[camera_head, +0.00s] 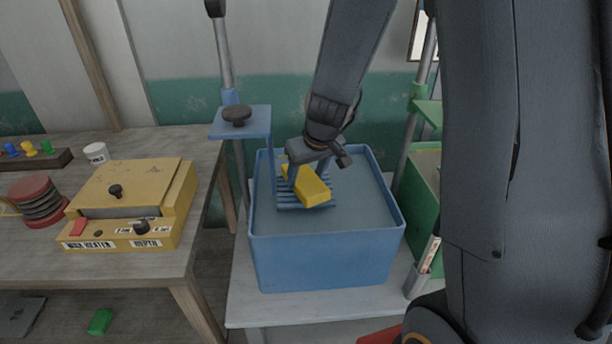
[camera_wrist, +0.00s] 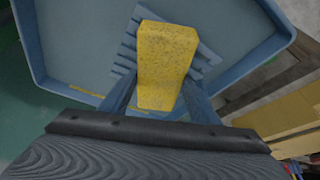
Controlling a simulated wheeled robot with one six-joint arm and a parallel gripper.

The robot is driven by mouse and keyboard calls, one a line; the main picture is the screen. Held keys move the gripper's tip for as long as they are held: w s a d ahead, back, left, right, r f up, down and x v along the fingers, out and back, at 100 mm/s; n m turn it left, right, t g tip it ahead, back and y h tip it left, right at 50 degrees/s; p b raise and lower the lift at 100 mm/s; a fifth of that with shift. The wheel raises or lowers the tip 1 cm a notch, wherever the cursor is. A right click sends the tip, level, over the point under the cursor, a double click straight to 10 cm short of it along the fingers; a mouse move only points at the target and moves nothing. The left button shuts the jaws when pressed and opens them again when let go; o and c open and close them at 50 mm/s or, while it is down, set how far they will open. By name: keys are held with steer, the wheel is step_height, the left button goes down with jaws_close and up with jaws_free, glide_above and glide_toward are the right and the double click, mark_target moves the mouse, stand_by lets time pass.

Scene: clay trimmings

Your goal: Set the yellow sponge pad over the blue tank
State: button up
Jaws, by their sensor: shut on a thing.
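The yellow sponge pad (camera_head: 308,186) is held between the fingers of my gripper (camera_head: 308,178), inside the outline of the blue tank (camera_head: 325,258). In the wrist view the sponge (camera_wrist: 166,60) sits between the two finger bases, with my gripper (camera_wrist: 165,70) shut on it. The blue tank (camera_wrist: 34,45) spreads out behind the sponge, its rim around it. A blue slatted rack (camera_head: 318,203) shows just under or behind the sponge; I cannot tell whether the sponge touches it.
A blue post with a plate and dark knob (camera_head: 237,115) stands at the tank's left back. A yellow heater box (camera_head: 135,195) sits on the wooden table to the left. A green tank (camera_head: 425,200) stands to the right, partly hidden by my arm.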

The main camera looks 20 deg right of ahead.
steer(key=shift+f, duration=0.15)
steer(key=o, duration=1.1)
steer(key=shift+r, duration=0.25)
steer(key=a+v, duration=0.1)
steer(key=v, duration=1.1)
steer(key=s+f+g, duration=0.1)
steer(key=s+f, duration=0.1)
steer(key=s, duration=0.2)
steer(key=s+d+f+m+g, duration=0.1)
steer(key=s+f, duration=0.2)
steer(key=s, duration=0.2)
steer(key=s+f+m+g, duration=0.1)
steer(key=s+f, duration=0.1)
steer(key=s, duration=0.3)
steer(key=shift+d+f+h, duration=0.25)
steer(key=shift+h, duration=0.15)
